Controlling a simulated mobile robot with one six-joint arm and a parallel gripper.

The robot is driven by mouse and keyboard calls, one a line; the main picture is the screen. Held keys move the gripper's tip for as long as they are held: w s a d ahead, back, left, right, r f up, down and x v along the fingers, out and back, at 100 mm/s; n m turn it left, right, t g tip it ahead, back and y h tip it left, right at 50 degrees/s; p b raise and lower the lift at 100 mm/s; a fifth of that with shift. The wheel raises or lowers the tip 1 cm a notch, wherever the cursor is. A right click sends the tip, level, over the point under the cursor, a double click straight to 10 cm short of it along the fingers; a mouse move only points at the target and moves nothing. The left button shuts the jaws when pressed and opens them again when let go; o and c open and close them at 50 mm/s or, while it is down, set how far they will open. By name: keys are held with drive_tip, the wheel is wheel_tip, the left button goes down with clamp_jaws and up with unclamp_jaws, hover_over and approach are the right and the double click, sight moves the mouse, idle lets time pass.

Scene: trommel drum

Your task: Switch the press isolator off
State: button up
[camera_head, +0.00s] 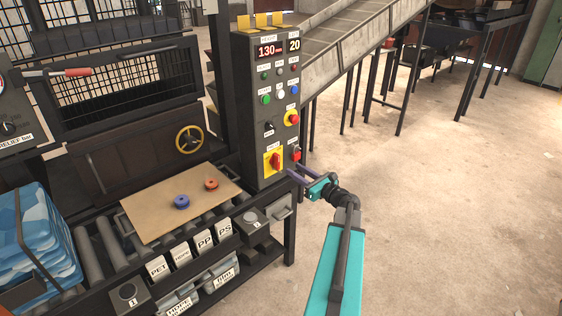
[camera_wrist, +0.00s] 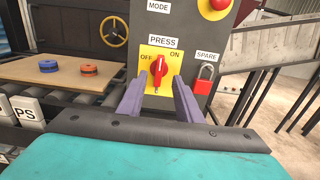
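The press isolator (camera_head: 274,161) is a red rotary handle on a yellow plate, low on the dark control panel. In the wrist view the handle (camera_wrist: 159,73) stands roughly upright under the PRESS label, with OFF at its upper left and ON at its upper right. I cannot tell for sure which label it points to. My gripper (camera_wrist: 160,88) is open, its two purple fingers apart on either side of the handle in that view. In the head view my gripper (camera_head: 300,175) is at the panel's lower right, apparently short of the handle, with nothing held.
A red padlock (camera_wrist: 204,80) hangs under the SPARE label, close right of the isolator. A red mushroom button (camera_head: 292,118) sits above. A brown board (camera_head: 160,212) with blue and orange discs lies on rollers at left. Open floor is at right.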

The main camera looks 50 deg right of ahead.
sight(278, 160)
drive_tip(key=w, duration=0.3)
drive_tip(key=w+p, duration=0.1)
drive_tip(key=w, duration=0.2)
drive_tip(key=w+p, duration=0.1)
drive_tip(key=w, duration=0.2)
drive_tip(key=shift+w+d, duration=0.15)
drive_tip(key=shift+d, duration=0.15)
drive_tip(key=shift+c, duration=0.3)
clamp_jaws()
drive_tip(key=shift+a+f, duration=0.1)
drive_tip(key=shift+a, duration=0.05)
